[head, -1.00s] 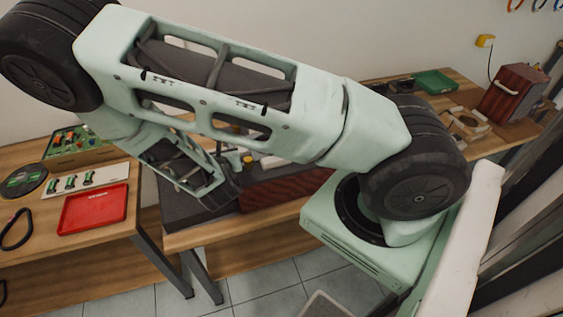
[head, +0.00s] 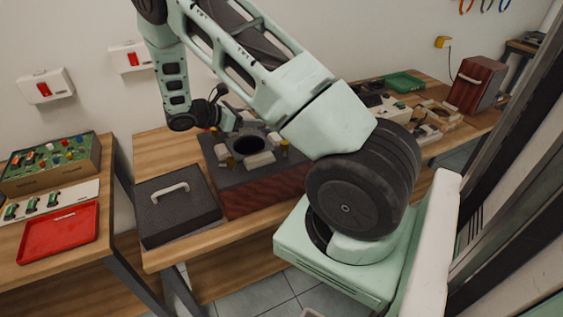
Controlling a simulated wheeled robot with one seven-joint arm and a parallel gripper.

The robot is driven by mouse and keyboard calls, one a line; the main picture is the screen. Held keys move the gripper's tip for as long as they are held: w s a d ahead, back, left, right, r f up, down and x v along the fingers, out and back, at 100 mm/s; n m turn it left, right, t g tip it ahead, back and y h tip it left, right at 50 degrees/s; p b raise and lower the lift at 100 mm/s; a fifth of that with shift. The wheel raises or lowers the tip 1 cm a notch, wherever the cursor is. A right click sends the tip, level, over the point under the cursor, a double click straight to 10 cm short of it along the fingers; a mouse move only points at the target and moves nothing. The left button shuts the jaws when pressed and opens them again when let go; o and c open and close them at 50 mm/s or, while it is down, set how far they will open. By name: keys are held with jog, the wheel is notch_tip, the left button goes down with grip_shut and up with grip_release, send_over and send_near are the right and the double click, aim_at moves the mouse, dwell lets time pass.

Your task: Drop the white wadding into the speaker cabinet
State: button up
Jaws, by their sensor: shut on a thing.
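The speaker cabinet (head: 268,192) stands on the middle bench, with dark red wood sides and a grey top with a round dark opening. Several pale blocks and small yellow pieces sit around the opening; I cannot tell whether any is wadding. My gripper (head: 224,112) is over the back left of the cabinet top, close to the opening and to its left. It is small in view and partly blended with what is behind it. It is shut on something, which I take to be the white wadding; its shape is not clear.
A dark grey panel (head: 178,208) with a pale handle lies left of the cabinet. A red tray (head: 58,233) and a box of small parts (head: 50,165) are on the left bench. A wooden box (head: 474,84) and a green tray (head: 404,82) stand at the back right.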

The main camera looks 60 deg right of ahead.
jog(key=shift+s+d+m+g+y, duration=0.2)
jog(key=shift+s+d+m+g, duration=0.2)
jog(key=shift+d, duration=0.15)
jog(key=shift+s+d+m+g+y, duration=0.2)
jog(key=shift+s+d+m+g, duration=0.15)
jog(key=shift+d, duration=0.2)
jog(key=shift+f+b, duration=0.1)
jog(key=shift+b, duration=0.25)
notch_tip(320, 180, down, 6)
jog(key=b, duration=0.4)
jog(key=shift+d+r, duration=0.1)
jog(key=shift+r, duration=0.1)
jog(key=o, duration=1)
jog(key=shift+o, duration=0.2)
jog(key=b+v, duration=0.3)
jog(key=v, duration=1.4)
jog(key=shift+w+a, duration=0.15)
jog(key=shift+a, duration=0.05)
